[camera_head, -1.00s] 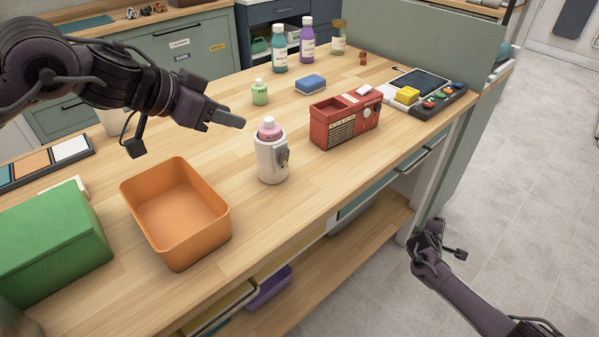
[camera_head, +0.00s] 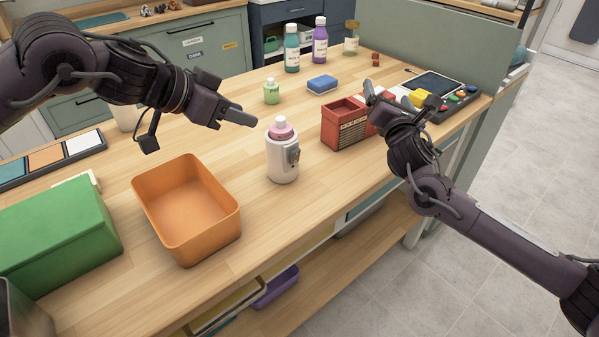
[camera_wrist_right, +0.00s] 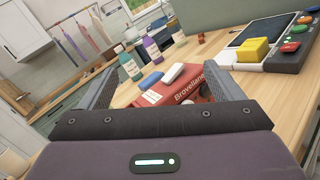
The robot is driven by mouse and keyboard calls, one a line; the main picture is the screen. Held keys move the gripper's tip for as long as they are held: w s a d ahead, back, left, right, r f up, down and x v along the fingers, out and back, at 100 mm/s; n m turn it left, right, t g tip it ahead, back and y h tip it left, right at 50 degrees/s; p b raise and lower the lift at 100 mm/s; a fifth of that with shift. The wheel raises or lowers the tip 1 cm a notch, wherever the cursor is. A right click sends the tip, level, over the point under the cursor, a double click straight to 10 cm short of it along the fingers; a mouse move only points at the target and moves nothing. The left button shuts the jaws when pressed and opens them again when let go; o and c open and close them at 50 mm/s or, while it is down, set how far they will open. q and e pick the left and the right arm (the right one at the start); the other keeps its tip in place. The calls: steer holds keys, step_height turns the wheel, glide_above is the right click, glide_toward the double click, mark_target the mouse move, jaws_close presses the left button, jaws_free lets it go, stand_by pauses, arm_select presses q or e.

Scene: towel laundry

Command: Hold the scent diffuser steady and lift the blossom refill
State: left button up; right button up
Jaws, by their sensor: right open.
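The scent diffuser (camera_head: 283,163) is a white upright cylinder with a grey part on its side, standing on the wooden table. The pink blossom refill (camera_head: 281,129) with a pale cap sits in its top. My left gripper (camera_head: 248,120) is just left of and behind the refill, apart from it; its jaw opening cannot be made out. The diffuser is not in that view.
An orange bin (camera_head: 187,245) and a green box (camera_head: 55,232) stand at the left. A small green bottle (camera_head: 271,91), a blue sponge (camera_head: 322,85) and taller bottles (camera_head: 292,48) stand behind. A control panel (camera_head: 465,97) is at the right. Table around the diffuser is clear.

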mark_target(291, 164)
steer(key=s+a+r+n+y, duration=0.2)
steer(key=s+a+n+y, duration=0.3)
steer(key=a, duration=0.3)
steer(key=s+a+r+n+y, duration=0.1)
steer(key=s+a+n+y, duration=0.4)
steer(key=a, duration=0.3)
steer(key=s+a+f+g, duration=0.1)
steer(key=f, duration=0.2)
steer(key=s+a+f+g+h, duration=0.1)
steer(key=s+a+f, duration=0.1)
steer(key=f, duration=0.2)
steer(key=s+a+f, duration=0.2)
steer(key=f, duration=0.1)
steer(key=shift+s+f+g+h, duration=0.2)
steer(key=shift+f+g+h, duration=0.1)
steer(key=shift+g, duration=0.1)
steer(key=shift+w+a+f, duration=0.1)
steer(key=shift+w+a, duration=0.05)
steer(key=shift+a, duration=0.05)
steer(key=shift+x, duration=3.6)
steer(key=shift+d, duration=0.1)
